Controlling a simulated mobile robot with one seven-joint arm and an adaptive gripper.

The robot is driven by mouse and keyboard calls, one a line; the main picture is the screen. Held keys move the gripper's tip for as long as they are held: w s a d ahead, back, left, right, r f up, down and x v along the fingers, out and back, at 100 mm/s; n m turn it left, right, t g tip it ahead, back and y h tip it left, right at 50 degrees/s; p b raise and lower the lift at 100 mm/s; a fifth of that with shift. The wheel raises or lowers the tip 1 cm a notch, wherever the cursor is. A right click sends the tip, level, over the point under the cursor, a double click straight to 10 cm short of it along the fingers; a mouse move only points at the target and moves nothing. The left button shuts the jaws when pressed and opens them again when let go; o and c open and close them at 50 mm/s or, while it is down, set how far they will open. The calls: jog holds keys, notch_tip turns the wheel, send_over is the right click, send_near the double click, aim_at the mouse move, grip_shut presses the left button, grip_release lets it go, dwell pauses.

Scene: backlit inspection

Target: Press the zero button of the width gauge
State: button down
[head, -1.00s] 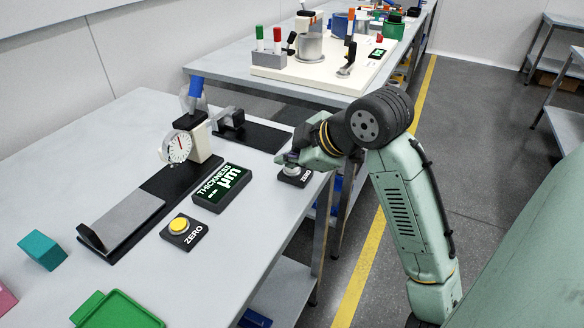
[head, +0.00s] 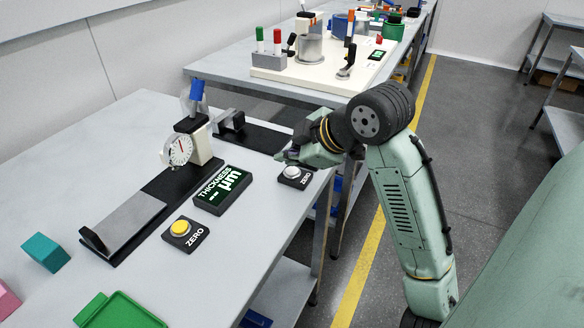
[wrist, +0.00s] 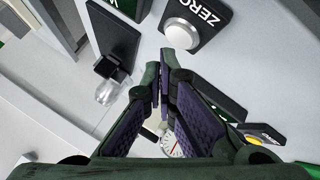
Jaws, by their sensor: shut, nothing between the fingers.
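A white button (head: 292,172) on a dark base marked ZERO stands near the right edge of the near table, beside a dark rail (head: 262,136). The white button also shows at the top of the wrist view (wrist: 181,34). My gripper (head: 283,156) is shut and empty, just above and behind the white button, apart from it. In the wrist view its fingertips (wrist: 163,72) meet below the button. A second ZERO button, yellow (head: 180,227), sits nearer the front, by the THICKNESS display (head: 222,188) and the dial gauge (head: 178,149). No label reading width is legible.
A teal block (head: 46,252) and a green tray (head: 120,312) lie at the near left. A metal fixture (head: 230,122) stands on the dark rail. A second table (head: 225,68) with tools is behind. Table surface between the yellow button and the right edge is clear.

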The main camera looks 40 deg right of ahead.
aim_at(290, 173)
jog(key=shift+r, duration=0.1)
notch_tip(290, 173, up, 5)
jog(key=p, duration=0.3)
jog(key=shift+p, duration=0.4)
dwell(0.6)
